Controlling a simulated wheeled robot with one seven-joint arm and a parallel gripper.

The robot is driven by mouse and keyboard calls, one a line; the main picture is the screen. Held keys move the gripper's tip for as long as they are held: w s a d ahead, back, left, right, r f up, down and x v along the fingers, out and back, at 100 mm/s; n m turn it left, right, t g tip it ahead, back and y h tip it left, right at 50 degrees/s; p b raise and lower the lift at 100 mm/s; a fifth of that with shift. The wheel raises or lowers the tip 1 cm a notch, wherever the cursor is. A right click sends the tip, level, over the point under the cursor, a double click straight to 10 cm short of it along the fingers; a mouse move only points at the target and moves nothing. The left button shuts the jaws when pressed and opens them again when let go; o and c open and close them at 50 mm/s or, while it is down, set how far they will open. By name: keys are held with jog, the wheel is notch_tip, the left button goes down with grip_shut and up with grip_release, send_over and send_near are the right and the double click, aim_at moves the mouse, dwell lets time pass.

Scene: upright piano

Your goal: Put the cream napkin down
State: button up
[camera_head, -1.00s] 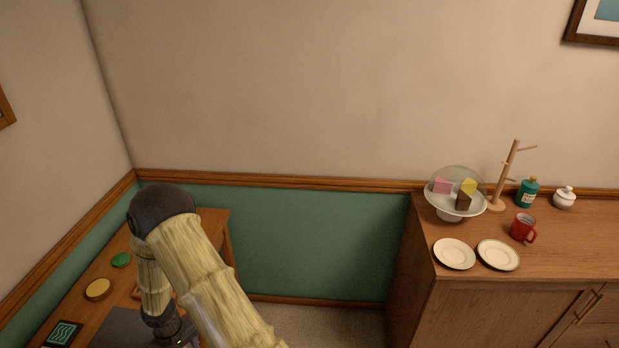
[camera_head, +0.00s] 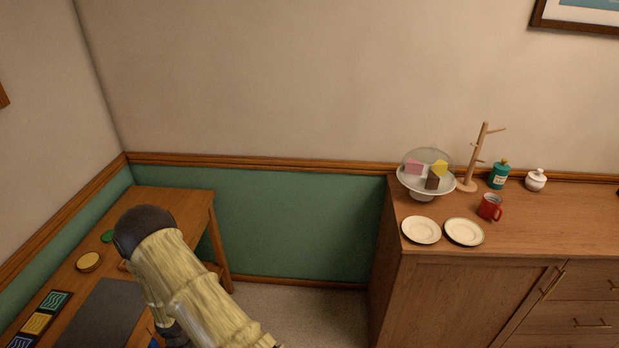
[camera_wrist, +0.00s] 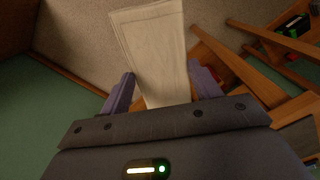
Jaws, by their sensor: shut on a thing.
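The cream napkin (camera_wrist: 152,50) is a flat, folded pale cloth in the wrist view. My gripper (camera_wrist: 163,88) is shut on one end of it, with a finger on each side, and the cloth extends away from the jaws. Behind the napkin the wrist view shows floor, so it is held in the air. In the head view my arm covers the lower left, and neither the gripper's fingers nor the napkin can be made out there.
A wooden desk (camera_head: 172,199) with a dark mat (camera_head: 100,312) stands at left. At right, a sideboard (camera_head: 560,225) bears two plates (camera_head: 421,230), a red mug (camera_head: 489,207), a domed cake stand (camera_head: 425,190) and a wooden mug tree (camera_head: 476,160). Bare floor lies between.

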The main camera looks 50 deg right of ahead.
notch_tip(320, 180, down, 8)
jog(key=s, duration=0.2)
jog(key=shift+s+d, duration=0.3)
jog(key=shift+s, duration=0.1)
